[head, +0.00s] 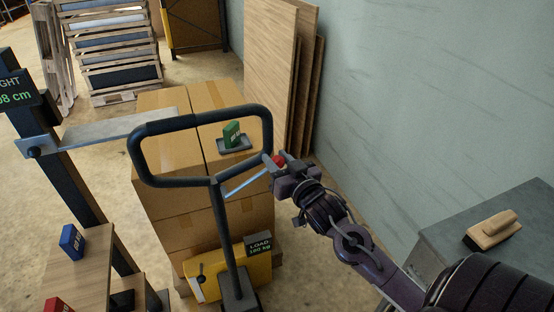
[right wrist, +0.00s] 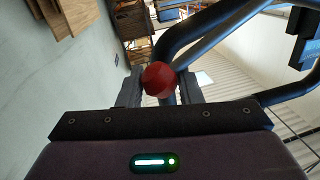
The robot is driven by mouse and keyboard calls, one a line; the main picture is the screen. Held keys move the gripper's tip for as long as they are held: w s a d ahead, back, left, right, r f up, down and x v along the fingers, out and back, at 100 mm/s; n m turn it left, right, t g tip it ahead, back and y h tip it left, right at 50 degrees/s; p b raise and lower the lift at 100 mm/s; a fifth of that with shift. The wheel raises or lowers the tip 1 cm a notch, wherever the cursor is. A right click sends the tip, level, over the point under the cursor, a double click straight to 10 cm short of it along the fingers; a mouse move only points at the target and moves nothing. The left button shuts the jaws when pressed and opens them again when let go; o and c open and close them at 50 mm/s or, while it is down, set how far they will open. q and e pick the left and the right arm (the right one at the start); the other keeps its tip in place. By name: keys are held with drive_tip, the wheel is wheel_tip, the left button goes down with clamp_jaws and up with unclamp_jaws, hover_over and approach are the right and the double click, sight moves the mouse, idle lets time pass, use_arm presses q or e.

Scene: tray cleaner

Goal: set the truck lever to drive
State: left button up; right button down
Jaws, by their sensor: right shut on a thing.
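The yellow pallet truck (head: 215,281) has a black loop handle (head: 203,120) on an upright shaft. A red-knobbed lever (head: 279,160) sits at the right side of the loop. My right gripper (head: 277,170) is shut on the lever at the knob. In the right wrist view the round red knob (right wrist: 158,79) lies between the two fingers (right wrist: 158,90), with the dark handle tube behind it. A light blue rod (head: 246,183) runs from the handle's neck toward the gripper. Any lever marking is not visible. My left gripper is not in view.
Stacked cardboard boxes (head: 168,222) stand behind the handle, with a green block (head: 232,134) in a small tray on top. A height gauge (head: 75,165) stands left. A wooden table with a blue block (head: 72,241) is front left. A grey cabinet with a brush (head: 492,230) is right.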

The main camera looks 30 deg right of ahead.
wheel_tip(320, 180, down, 8)
drive_tip(key=d+m+b, duration=0.1)
drive_tip(key=m, duration=0.4)
drive_tip(key=shift+s+d+m+t, duration=0.25)
drive_tip(key=shift+d+m+t, duration=0.05)
drive_tip(key=shift+d, duration=0.05)
drive_tip(key=shift+r, duration=0.1)
drive_tip(key=c, duration=1.1)
unclamp_jaws()
drive_tip(key=shift+a, duration=0.1)
drive_tip(key=shift+o, duration=0.2)
drive_tip(key=s+b, duration=0.2)
drive_tip(key=s, duration=0.5)
drive_tip(key=shift+s+a+f, duration=0.25)
drive_tip(key=shift+s+a, duration=0.1)
